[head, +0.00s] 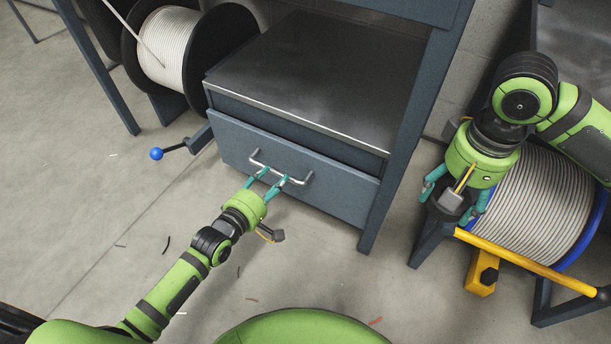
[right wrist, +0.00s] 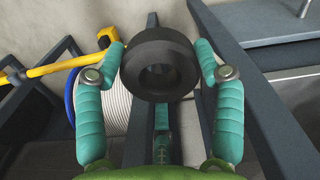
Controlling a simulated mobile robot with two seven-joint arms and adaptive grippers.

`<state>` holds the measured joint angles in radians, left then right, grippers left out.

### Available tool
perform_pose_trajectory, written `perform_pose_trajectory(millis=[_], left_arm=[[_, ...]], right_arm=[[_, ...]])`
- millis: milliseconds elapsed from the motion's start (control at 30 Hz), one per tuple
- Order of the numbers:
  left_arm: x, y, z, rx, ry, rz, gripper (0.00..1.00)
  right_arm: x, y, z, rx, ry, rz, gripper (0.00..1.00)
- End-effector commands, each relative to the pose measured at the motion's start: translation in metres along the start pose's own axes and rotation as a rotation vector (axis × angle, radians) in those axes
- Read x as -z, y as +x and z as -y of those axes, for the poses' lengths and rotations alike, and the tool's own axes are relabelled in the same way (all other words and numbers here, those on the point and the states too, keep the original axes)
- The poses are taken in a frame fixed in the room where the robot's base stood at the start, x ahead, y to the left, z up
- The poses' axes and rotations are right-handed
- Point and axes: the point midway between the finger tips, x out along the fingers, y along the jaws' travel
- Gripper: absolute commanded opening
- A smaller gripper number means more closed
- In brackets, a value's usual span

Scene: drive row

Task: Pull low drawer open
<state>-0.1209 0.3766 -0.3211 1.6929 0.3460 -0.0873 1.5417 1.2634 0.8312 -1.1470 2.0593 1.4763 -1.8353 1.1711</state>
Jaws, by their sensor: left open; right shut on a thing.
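The low drawer (head: 235,138) has a blue-grey front and sits under a dark metal top in the bench. I cannot tell whether it stands slightly out. Its silver bar handle (head: 300,181) runs across the middle of the front. My left gripper (head: 273,176) is open, with its two teal fingers at the handle; whether they touch it is unclear. My right gripper (head: 455,200) hangs at the right, well away from the drawer.
A cable reel (head: 545,195) on a yellow-barred stand is by my right gripper. Another reel (head: 170,45) stands back left. A blue ball-ended lever (head: 156,154) sticks out left of the drawer. The bench leg (head: 385,190) bounds its right side. Floor in front is mostly clear.

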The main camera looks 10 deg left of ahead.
Motion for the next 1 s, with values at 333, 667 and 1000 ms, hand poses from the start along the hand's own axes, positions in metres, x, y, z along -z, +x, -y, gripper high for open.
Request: perform_pose_trajectory(millis=[333, 667, 1000], left_arm=[[0.000, 0.043, 0.001, 0.000, 0.000, 0.001, 0.49], [-0.001, 0.045, 0.000, 0.002, 0.000, 0.001, 0.45], [0.000, 0.044, 0.000, 0.002, 0.000, 0.000, 0.00]], right_arm=[[0.000, 0.023, 0.000, 0.000, 0.000, -0.001, 0.33], [0.000, 0.023, 0.000, 0.000, 0.000, 0.000, 0.33], [0.000, 0.022, 0.000, 0.000, 0.000, -0.001, 0.33]])
